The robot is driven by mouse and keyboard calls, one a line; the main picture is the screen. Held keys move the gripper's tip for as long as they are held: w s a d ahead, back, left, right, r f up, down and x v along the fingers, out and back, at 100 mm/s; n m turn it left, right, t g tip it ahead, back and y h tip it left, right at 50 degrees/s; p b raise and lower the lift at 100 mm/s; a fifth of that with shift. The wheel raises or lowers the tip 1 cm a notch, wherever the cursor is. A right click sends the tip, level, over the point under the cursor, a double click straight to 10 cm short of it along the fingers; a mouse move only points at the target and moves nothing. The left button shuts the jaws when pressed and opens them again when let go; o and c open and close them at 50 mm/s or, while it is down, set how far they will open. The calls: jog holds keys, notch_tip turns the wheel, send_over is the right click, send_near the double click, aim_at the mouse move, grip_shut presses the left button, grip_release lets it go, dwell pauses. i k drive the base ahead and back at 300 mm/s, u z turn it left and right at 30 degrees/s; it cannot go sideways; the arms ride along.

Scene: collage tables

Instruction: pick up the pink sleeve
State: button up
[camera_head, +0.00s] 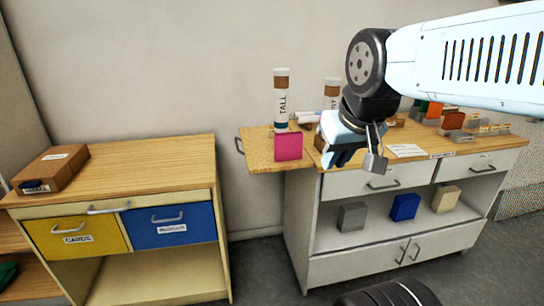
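The pink sleeve (288,146) looks like a small upright pink block. It stands on the wooden side board (260,160) at the left end of the white cabinet. My gripper (362,157) is to the right of the sleeve and apart from it, hanging from my arm in front of the cabinet's tabletop. The gripper's fingers are small and seen at an angle, so whether they are open or shut is unclear. Nothing held can be made out.
A tall canister (281,100) stands just behind the sleeve. Another canister (331,92) is partly behind my gripper. Colored blocks (453,121) and a paper (406,151) lie to the right. A separate wooden cabinet (150,160) stands left, its top mostly clear.

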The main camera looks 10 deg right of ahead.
aim_at(288, 145)
jog(key=z, duration=0.15)
jog(key=i, duration=0.95)
jog(key=u, duration=0.1)
